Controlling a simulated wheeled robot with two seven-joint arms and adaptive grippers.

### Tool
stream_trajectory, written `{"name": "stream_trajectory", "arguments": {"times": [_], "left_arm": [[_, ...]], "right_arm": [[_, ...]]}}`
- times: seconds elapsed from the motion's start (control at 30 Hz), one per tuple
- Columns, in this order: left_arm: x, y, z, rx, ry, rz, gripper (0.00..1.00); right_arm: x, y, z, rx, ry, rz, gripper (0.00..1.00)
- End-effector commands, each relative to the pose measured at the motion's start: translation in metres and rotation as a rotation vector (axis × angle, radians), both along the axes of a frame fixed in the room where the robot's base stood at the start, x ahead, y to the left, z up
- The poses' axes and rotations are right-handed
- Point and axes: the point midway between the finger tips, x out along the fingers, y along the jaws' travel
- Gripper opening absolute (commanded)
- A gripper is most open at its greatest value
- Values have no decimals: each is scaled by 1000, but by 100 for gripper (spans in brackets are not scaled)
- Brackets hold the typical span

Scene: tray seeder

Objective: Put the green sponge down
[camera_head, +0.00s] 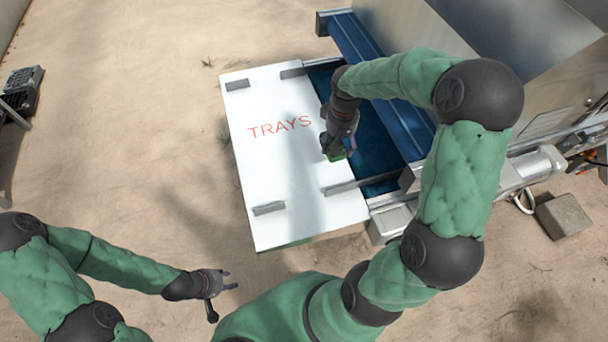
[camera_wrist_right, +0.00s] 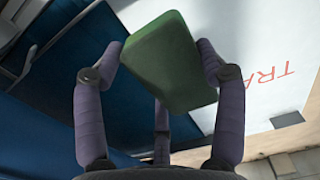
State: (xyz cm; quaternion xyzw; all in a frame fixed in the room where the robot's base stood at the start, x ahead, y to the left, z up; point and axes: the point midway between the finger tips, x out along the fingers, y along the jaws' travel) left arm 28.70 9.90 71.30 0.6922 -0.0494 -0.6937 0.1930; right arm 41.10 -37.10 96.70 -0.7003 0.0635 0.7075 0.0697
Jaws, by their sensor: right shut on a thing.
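The green sponge (camera_wrist_right: 168,62) is a flat block held between the fingers of my right gripper (camera_wrist_right: 163,75) in the right wrist view. In the head view, my right gripper (camera_head: 342,145) hangs over the inner edge of the white board marked TRAYS (camera_head: 260,165), where the board meets the blue belt (camera_head: 375,150). Only a small part of the sponge (camera_head: 338,156) shows there below the fingers. I cannot tell whether it touches the surface under it. My left gripper (camera_head: 222,294) is open and empty, over the sandy floor at the lower left.
The blue belt runs into a metal machine (camera_head: 510,50) at the right. Short grey brackets (camera_head: 269,208) stand on the board. The rest of the board is clear. A grey block (camera_head: 563,216) lies on the floor at the right, and dark crates (camera_head: 22,88) stand at the far left.

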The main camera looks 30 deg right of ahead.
Motion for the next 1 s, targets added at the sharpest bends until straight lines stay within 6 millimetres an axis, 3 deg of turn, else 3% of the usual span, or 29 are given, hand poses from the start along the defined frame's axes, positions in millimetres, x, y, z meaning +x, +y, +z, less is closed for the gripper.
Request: {"name": "stream_trajectory", "arguments": {"times": [0.03, 0.13, 0.3, 0.73, 1.0], "left_arm": [[0, 0, -2, 0, 1, 0, 40], [0, 0, -3, 0, 1, 0, 40], [0, 0, -6, 0, 0, 0, 40], [0, 0, -27, 0, -1, 0, 40], [0, 0, -41, 0, -1, 0, 40]], "right_arm": [[-9, -14, -2, -2, 2, -21, 40], [-20, -32, -3, -4, 2, -39, 40], [-26, -38, -6, -6, 4, -45, 40], [14, 38, -45, -6, 3, -40, 40], [29, 68, -86, -6, 5, -45, 40]]}}
